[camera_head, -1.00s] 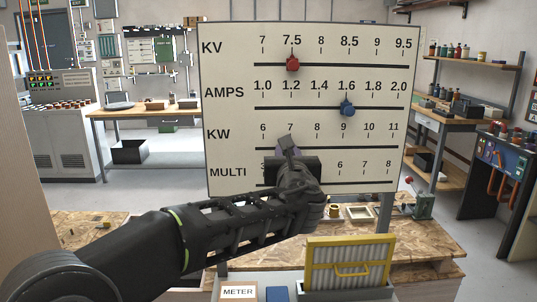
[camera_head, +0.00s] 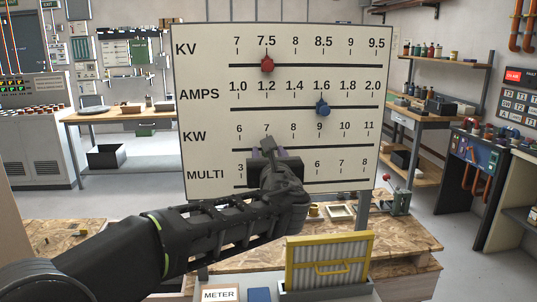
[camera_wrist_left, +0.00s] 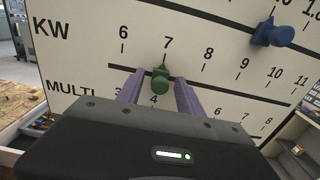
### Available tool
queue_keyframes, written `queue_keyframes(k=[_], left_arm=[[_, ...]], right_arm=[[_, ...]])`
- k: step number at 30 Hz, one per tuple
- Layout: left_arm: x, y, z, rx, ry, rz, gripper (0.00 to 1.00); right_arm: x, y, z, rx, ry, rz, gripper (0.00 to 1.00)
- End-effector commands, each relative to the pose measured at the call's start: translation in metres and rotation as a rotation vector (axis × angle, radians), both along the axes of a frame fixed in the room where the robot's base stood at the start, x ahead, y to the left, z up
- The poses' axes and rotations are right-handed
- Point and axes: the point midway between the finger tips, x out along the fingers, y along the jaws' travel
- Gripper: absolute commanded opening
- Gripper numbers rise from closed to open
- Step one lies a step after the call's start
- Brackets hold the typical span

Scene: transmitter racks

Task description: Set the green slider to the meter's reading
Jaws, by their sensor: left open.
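The white slider board (camera_head: 190,120) has rows KV, AMPS, KW and MULTI. The green slider (camera_wrist_left: 160,80) is on the KW track, just below the 7 mark in the left wrist view; my gripper hides it in the head view. My left gripper (camera_head: 268,152) is open, with one purple finger on each side of the green knob. I cannot tell whether either finger touches it. The red slider (camera_head: 267,65) is at 7.5 on KV. The blue slider (camera_head: 322,108) is at 1.6 on AMPS. A METER label (camera_head: 220,295) shows at the bottom, but no meter reading is visible.
A wooden bench (camera_head: 410,248) stands below the board. A yellow-framed filter (camera_head: 327,262) stands in front of it. A red-and-white annunciator panel (camera_head: 520,100) and a blue panel (camera_head: 474,150) are at the right.

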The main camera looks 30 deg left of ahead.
Motion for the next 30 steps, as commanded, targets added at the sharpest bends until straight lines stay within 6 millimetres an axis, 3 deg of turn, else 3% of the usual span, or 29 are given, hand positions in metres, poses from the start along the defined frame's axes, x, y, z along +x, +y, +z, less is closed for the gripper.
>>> queue_keyframes(k=[15, 30], left_arm=[[-0.056, -0.043, -0.001, 0.000, 0.000, -0.001, 0.43], [-0.057, -0.044, 0.000, 0.000, 0.000, 0.000, 0.43]], right_arm=[[0.000, 0.000, -0.012, 0.000, 0.000, 0.001, 0.00], [0.000, 0.000, -0.012, 0.000, 0.000, 0.001, 0.00]])
